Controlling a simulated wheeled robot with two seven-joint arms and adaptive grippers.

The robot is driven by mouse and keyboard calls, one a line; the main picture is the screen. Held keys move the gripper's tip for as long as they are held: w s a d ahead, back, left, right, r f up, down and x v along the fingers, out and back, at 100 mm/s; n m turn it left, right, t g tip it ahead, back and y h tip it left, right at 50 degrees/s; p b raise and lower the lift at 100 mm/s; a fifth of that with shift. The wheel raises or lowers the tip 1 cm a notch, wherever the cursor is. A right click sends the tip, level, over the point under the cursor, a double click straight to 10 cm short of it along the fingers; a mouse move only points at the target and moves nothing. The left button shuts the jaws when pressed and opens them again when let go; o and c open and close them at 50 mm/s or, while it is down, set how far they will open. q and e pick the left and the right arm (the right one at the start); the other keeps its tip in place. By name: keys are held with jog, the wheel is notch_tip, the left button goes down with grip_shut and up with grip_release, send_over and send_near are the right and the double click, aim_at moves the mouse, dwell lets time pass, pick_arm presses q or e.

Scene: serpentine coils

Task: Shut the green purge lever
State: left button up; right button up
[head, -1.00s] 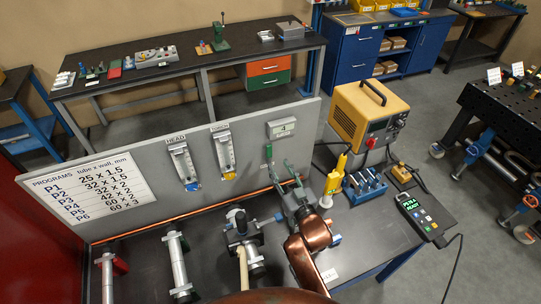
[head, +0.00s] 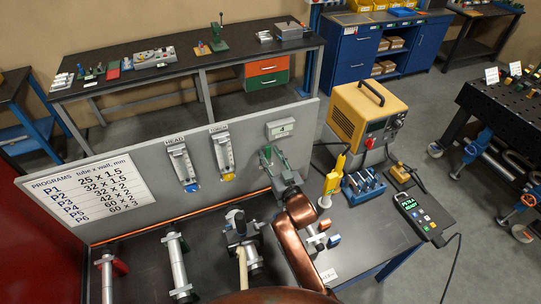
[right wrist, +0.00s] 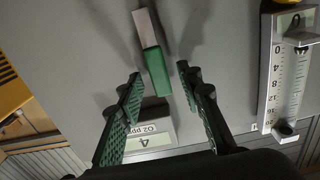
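The purge lever (right wrist: 155,70) shows in the right wrist view as a green handle on a pale grey stem, against the grey panel (right wrist: 215,35). Its green end points toward the oxygen meter (right wrist: 146,140). My right gripper (right wrist: 160,78) is open, with one green finger on each side of the handle's end and gaps between. In the head view the right gripper (head: 272,155) is close to the panel, below the meter (head: 281,128), and largely blends with the lever there. My left gripper is not in view.
Two flow gauges (head: 183,166) (head: 223,153) hang on the panel left of the gripper. A yellow bottle (head: 333,181), a blue rack (head: 363,187) and a yellow power unit (head: 366,113) stand to the right. Clamps and a copper tube (head: 180,216) lie along the bench at the panel's foot.

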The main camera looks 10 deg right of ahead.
grip_shut()
dwell(0.4)
